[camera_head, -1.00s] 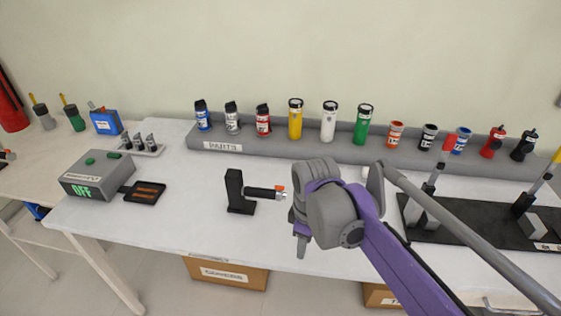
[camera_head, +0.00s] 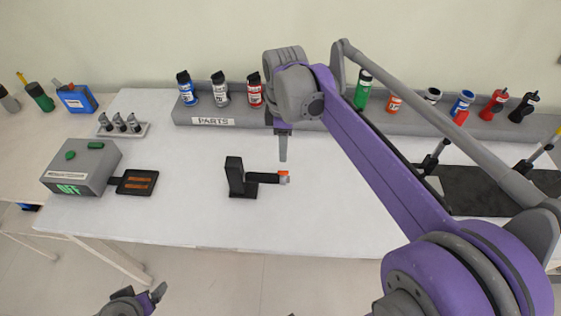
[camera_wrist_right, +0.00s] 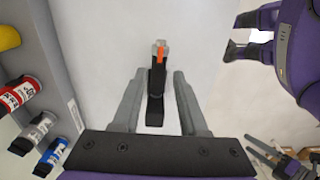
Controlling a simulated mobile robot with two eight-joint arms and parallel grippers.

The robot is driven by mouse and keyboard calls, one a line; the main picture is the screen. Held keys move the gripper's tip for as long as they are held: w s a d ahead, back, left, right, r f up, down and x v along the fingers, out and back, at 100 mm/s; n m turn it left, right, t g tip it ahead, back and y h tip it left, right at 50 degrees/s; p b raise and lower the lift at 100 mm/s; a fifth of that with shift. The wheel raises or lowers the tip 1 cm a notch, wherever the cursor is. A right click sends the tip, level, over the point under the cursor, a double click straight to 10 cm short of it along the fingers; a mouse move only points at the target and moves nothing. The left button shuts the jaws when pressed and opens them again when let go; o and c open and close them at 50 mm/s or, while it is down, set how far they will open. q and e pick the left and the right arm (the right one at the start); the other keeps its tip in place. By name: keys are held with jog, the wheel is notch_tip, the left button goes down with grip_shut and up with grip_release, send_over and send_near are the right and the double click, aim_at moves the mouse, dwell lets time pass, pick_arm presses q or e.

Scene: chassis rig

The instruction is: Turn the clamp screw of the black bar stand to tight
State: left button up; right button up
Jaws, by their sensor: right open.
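The black bar stand (camera_head: 236,180) stands on the white table, with its bar pointing right. At the bar's free end is a small grey clamp screw with an orange mark (camera_head: 284,177); the screw also shows in the right wrist view (camera_wrist_right: 160,46). My right gripper (camera_head: 283,158) points down just above the screw end. In the right wrist view my right gripper (camera_wrist_right: 157,76) is open and empty, with the stand seen between its fingers. My left gripper (camera_head: 146,293) is low at the front left, off the table, with its fingers apart and empty.
A grey parts shelf (camera_head: 212,122) with several bottles runs along the back. A grey box reading OFF (camera_head: 82,166) and a black tray (camera_head: 137,182) sit at the left. A black fixture (camera_head: 470,190) is at the right. The table around the stand is clear.

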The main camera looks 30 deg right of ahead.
aim_at(283, 171)
notch_tip(283, 171, down, 8)
jog(key=shift+f, duration=0.25)
grip_shut()
dwell(0.4)
